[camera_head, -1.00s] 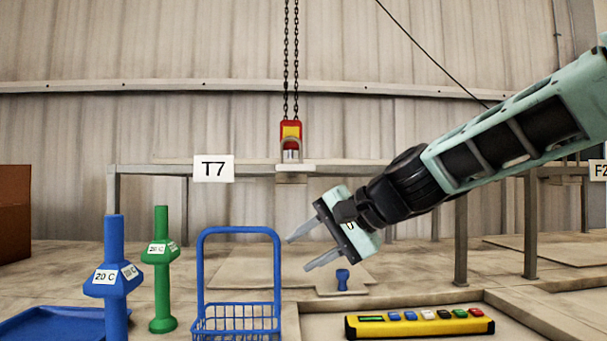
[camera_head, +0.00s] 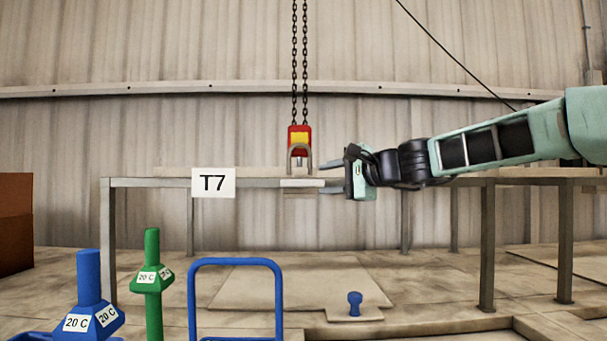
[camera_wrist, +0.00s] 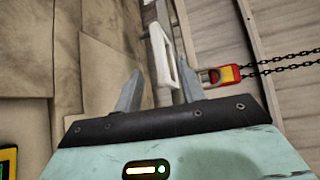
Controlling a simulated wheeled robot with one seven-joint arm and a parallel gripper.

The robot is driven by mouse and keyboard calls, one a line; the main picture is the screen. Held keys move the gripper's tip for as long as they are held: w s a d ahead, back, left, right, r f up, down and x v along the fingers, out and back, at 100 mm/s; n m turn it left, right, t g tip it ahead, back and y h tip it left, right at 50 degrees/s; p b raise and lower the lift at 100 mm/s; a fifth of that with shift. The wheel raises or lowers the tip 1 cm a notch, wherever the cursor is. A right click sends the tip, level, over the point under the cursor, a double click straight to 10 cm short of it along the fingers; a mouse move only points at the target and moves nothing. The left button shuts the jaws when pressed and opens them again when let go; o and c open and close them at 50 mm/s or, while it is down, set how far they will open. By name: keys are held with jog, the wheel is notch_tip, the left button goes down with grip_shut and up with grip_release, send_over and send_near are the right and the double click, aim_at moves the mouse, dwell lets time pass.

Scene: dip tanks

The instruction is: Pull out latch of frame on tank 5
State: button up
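The grey frame (camera_head: 487,245) spans the tanks, and its sign (camera_head: 213,183) reads T7; no sign for tank 5 shows. A pale flat piece (camera_head: 302,184) sits on the top rail under the hoist hook. In the wrist view a pale loop-shaped piece (camera_wrist: 160,55) with a slot, probably the same piece, shows between my fingers. My gripper (camera_head: 324,178) is open, level and pointing left, its tips close to the right end of that piece. In the wrist view the fingers (camera_wrist: 159,72) are apart and empty. I cannot tell whether they touch anything.
A red and yellow hoist block (camera_head: 299,137) hangs on chains just above the rail, close to my fingers. A blue knob (camera_head: 354,302) stands on a tank lid below. Blue (camera_head: 88,278) and green (camera_head: 152,277) 20 C floats and a blue basket handle (camera_head: 236,262) stand in front.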

aim_at(306, 181)
jog(key=p+x, duration=0.3)
jog(key=x, duration=0.4)
jog(key=shift+w+a+r, duration=0.1)
jog(key=shift+r, duration=0.05)
jog(key=shift+w+a+f+p, duration=0.25)
jog(key=shift+w+a+p, duration=0.1)
jog(key=shift+p, duration=0.1)
grip_shut()
